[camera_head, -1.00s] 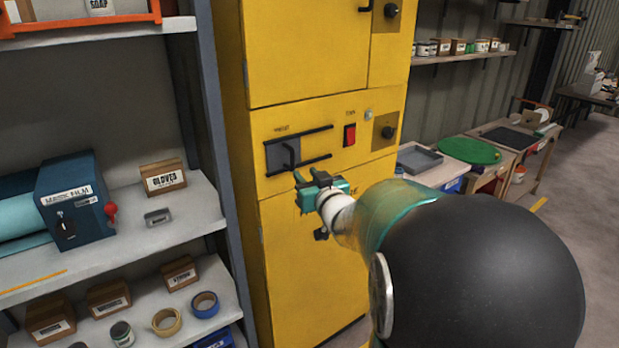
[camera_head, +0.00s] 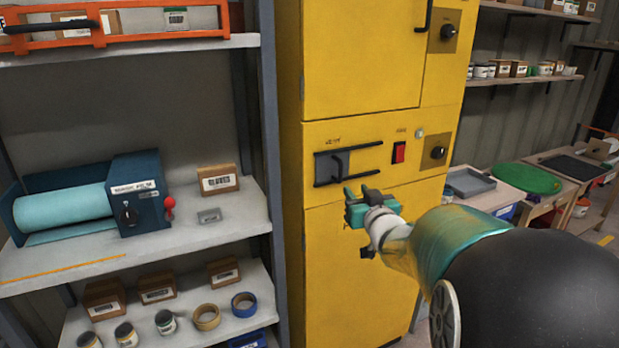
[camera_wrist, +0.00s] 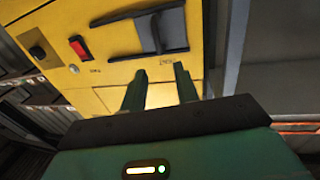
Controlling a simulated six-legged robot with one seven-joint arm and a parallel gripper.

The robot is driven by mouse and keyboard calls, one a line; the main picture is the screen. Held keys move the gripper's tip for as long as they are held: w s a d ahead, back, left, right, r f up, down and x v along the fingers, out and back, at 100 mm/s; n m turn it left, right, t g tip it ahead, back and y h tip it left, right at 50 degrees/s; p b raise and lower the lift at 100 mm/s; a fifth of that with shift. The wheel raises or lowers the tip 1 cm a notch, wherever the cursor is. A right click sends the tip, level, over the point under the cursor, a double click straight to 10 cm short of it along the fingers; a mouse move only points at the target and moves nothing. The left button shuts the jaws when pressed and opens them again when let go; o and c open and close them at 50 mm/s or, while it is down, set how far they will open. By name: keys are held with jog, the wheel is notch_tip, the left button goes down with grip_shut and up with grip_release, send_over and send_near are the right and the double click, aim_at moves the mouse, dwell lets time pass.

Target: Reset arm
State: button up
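My gripper (camera_head: 362,193) is held in front of the yellow cabinet (camera_head: 365,75), just below its slider panel. In the wrist view my gripper (camera_wrist: 160,78) has its two green fingers apart, with nothing between them. The grey slider (camera_head: 330,167) sits at the left end of its black rails; it also shows in the wrist view (camera_wrist: 150,33), beyond the fingertips. The gripper looks apart from the slider. A red switch (camera_head: 399,152) is on the panel to the right; it also shows in the wrist view (camera_wrist: 80,48).
At left, a grey shelf (camera_head: 190,240) holds a blue machine with a teal roll (camera_head: 62,210), a box (camera_head: 217,179), tape rolls and jars. An orange rack (camera_head: 110,30) is above. Benches with a green disc (camera_head: 528,179) stand at right. Floor shows at far right.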

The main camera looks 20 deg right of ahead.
jog(key=shift+a, duration=0.1)
jog(key=s+a+f+g+y, duration=0.1)
jog(key=s+a+f+g, duration=0.1)
jog(key=s+a+g, duration=0.2)
jog(key=s+a+f+n+g+y, duration=0.1)
jog(key=s+a+g, duration=0.3)
jog(key=s+a, duration=0.7)
jog(key=s+a+f+g+y, duration=0.1)
jog(key=s+a+f+g, duration=0.2)
jog(key=s+a, duration=0.5)
jog(key=s+g, duration=0.1)
jog(key=s, duration=0.2)
jog(key=shift+f+n, duration=0.15)
jog(key=shift+n, duration=0.25)
jog(key=shift+d, duration=0.1)
